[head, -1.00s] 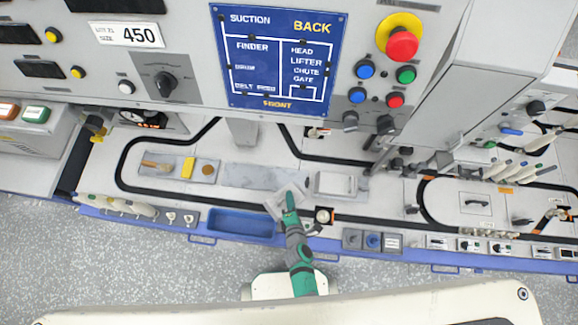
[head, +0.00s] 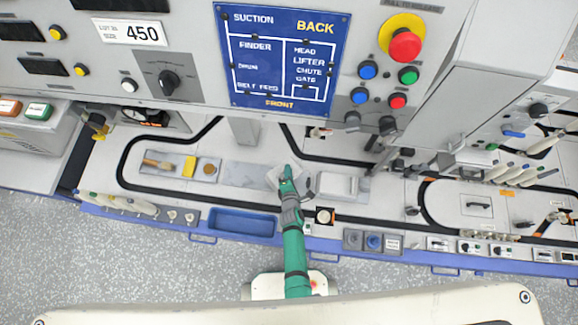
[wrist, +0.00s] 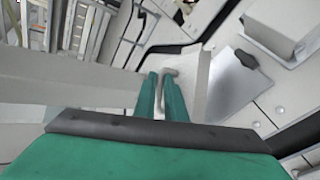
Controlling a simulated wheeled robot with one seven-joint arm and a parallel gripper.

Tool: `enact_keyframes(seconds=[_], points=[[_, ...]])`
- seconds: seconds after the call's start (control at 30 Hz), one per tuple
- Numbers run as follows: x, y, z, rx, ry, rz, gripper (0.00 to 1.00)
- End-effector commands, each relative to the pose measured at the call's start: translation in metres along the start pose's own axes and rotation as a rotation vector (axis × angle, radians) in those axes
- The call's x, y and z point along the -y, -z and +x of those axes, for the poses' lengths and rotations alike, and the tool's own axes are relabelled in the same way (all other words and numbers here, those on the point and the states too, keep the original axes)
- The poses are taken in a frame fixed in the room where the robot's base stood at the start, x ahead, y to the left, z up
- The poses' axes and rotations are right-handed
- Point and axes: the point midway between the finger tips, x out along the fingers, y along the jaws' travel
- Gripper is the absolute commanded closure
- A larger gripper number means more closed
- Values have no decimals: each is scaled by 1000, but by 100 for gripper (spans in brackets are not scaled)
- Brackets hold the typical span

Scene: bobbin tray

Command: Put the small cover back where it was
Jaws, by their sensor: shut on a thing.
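My gripper (head: 287,176) is over the machine deck, near the middle of the head view. Its green fingers (wrist: 161,82) are shut on the small grey handle (wrist: 168,75) of the small cover. The small cover (head: 271,178) is a pale, flat plate, partly hidden by my gripper in the head view. In the wrist view a pale plate edge (wrist: 203,80) shows just right of the fingers. The cover overlaps the right end of a grey plate (head: 240,172) in the head view. I cannot tell whether it touches the deck.
A pale raised box (head: 337,185) stands close on the right. A blue bin (head: 240,222) sits at the front edge. A grey post (head: 243,131) and the control panel (head: 190,70) stand behind.

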Motion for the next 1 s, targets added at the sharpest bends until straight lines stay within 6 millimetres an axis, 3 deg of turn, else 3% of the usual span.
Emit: enact_keyframes(seconds=[0.73, 1.0], points=[[49, 15, 31, 0, 0, 2, 100], [55, 18, 34, 1, -2, 0, 100]])
